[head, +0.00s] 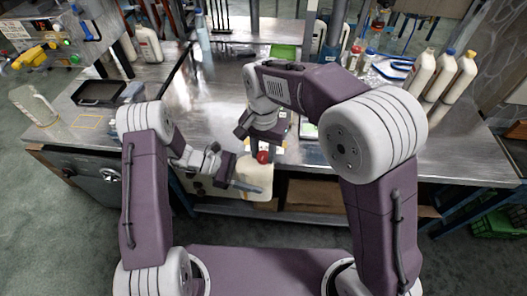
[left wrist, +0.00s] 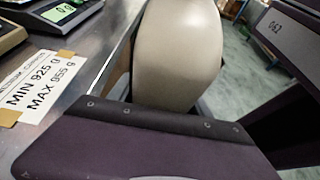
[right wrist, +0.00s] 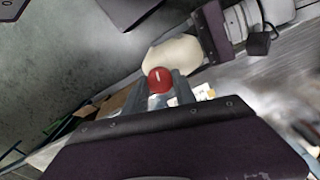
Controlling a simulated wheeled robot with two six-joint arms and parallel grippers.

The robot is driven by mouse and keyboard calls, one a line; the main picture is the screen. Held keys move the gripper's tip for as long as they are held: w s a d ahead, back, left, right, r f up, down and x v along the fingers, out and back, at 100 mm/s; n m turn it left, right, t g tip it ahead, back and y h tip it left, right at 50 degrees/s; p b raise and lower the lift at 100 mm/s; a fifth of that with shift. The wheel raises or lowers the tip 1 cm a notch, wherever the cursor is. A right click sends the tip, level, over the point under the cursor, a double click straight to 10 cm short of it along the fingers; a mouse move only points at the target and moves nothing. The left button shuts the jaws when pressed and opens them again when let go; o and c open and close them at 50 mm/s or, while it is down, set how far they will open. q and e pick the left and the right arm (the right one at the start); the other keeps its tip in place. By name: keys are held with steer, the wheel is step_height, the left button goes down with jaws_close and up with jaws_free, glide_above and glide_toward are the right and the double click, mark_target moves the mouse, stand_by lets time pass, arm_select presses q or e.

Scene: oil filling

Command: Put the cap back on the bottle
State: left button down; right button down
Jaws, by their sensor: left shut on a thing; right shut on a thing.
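A cream-white bottle (head: 262,176) is at the table's front edge, roughly upright in the head view. My left gripper (head: 246,178) is shut on its body from the left. The bottle fills the upper middle of the left wrist view (left wrist: 178,50), and its rounded body shows in the right wrist view (right wrist: 168,56). The red cap (head: 263,157) is between the fingertips of my right gripper (head: 263,150), which is shut on it, right above the bottle's top. The cap (right wrist: 160,79) overlaps the bottle in the right wrist view. The bottle's neck is hidden, so I cannot tell whether they touch.
A sign with MIN 925 g and MAX 955 g (left wrist: 40,88) lies on the table near a scale (left wrist: 62,14). Several capped bottles (head: 442,72) stand at the right. A black tray (head: 98,93) is at the left. The table left of centre (head: 200,110) is clear.

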steer(key=m, duration=0.5)
steer(key=shift+w+m, duration=0.1)
steer(key=shift+m, duration=0.3)
steer(key=c, duration=1)
jaws_free()
steer(key=shift+r, duration=0.1)
steer(key=shift+r, duration=2.2)
steer(key=shift+c, duration=0.3)
